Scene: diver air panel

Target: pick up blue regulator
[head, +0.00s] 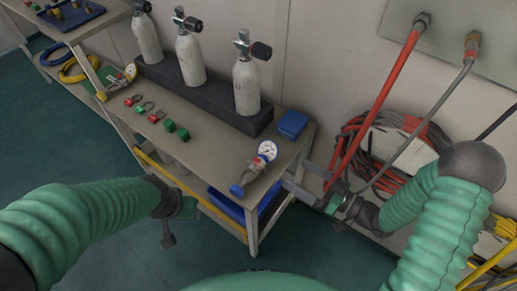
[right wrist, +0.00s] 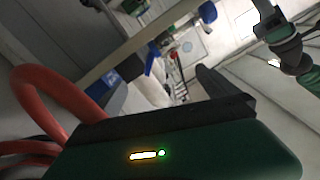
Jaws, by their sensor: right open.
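The blue regulator (head: 252,172) lies on the front right corner of the bench top in the head view. It has a round white gauge (head: 267,151), a metal body and a blue knob (head: 237,190) near the bench edge. My right gripper (head: 308,180) is open and empty, just right of the bench corner and apart from the regulator. In the right wrist view its dark fingers cross the lower middle; blue parts show beyond them, but I cannot tell which belongs to the regulator. My left gripper (head: 178,207) hangs in front of the bench; its jaws are unclear.
Several grey cylinders stand in a dark block (head: 215,105) along the bench's back. A blue box (head: 292,124) sits behind the regulator. Small red and green fittings (head: 147,107) lie to the left. Red and grey hoses (head: 375,110) hang on the right, close to my right arm.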

